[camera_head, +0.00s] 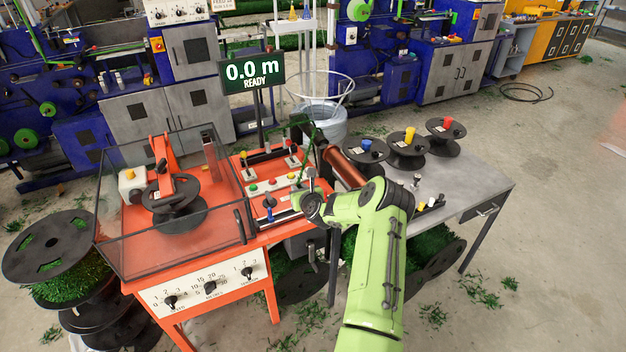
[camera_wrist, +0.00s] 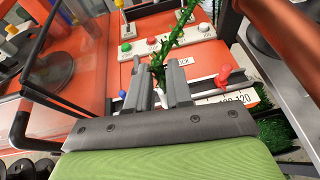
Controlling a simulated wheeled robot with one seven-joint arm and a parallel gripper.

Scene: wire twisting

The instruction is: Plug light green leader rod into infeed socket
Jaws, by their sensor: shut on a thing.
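My gripper (camera_wrist: 160,84) is shut, with its two grey fingers over the orange machine's control deck. A small pale piece (camera_wrist: 161,98) shows between the fingers and looks like part of the leader rod; most of it is hidden. A bushy green strand (camera_wrist: 176,38) rises from the fingertips toward the top of the wrist view. In the head view the strand (camera_head: 312,146) arcs above the deck, and my gripper (camera_head: 301,186) is small and partly hidden by my wrist. I cannot single out the infeed socket in either view.
The orange machine (camera_head: 209,287) has a clear guard box (camera_head: 128,252) on its left. A copper-coloured roller (camera_head: 343,168) lies close right of my gripper. Coloured buttons and levers crowd the deck. A grey table (camera_head: 470,185) with several black spools stands right. A sign (camera_head: 252,73) reads "0.0 m READY".

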